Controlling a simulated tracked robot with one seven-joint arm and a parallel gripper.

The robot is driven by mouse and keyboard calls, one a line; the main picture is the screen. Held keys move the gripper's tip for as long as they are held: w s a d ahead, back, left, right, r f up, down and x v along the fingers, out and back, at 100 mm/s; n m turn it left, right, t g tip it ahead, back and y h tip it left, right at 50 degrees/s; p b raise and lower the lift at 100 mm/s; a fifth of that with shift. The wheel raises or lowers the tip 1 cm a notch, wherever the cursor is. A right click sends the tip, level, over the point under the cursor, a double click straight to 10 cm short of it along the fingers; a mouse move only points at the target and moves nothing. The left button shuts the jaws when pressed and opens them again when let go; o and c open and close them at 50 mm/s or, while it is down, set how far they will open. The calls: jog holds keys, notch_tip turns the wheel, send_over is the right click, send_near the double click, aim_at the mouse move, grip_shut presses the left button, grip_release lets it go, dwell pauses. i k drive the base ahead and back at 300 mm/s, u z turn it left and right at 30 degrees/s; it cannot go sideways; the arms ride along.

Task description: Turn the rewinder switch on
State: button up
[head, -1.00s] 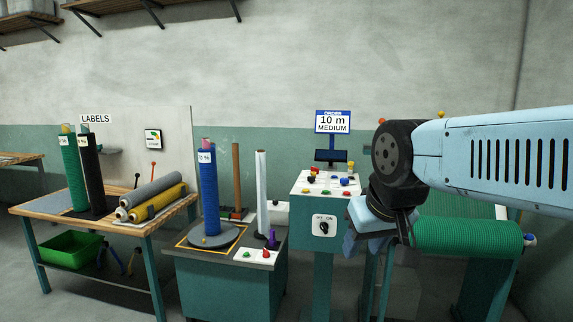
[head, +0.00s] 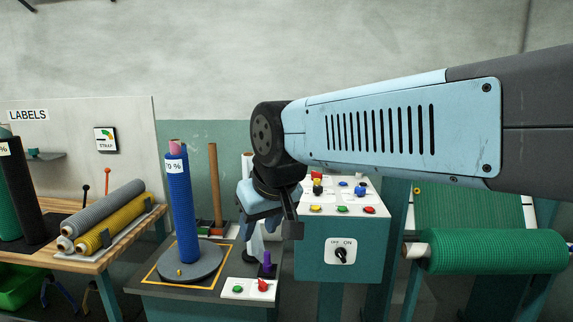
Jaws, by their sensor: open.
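The rewinder switch (head: 341,255) is a black rotary knob on a white plate marked OFF at left and ON at right. It is on the front of the teal and white control box (head: 312,262). The knob looks tilted, but I cannot tell for sure which mark it points to. My gripper (head: 272,226) is open and hangs to the left of the switch plate and a little higher. No contact with the switch shows. Nothing shows between its fingers. The gripper hides part of the box's left edge and of the white roll behind it.
Coloured buttons (head: 342,209) cover the box top. A green net roll (head: 497,250) is at right. At left, a blue roll (head: 182,212) stands on a grey turntable (head: 190,266), near a small button panel (head: 249,289) and a purple piece (head: 266,264).

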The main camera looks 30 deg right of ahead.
aim_at(314, 174)
jog(key=z, duration=0.4)
jog(key=i, duration=1.15)
jog(key=z, duration=0.75)
jog(key=k, duration=0.85)
jog(key=z, duration=0.2)
jog(key=i, duration=0.9)
jog(key=u, duration=0.1)
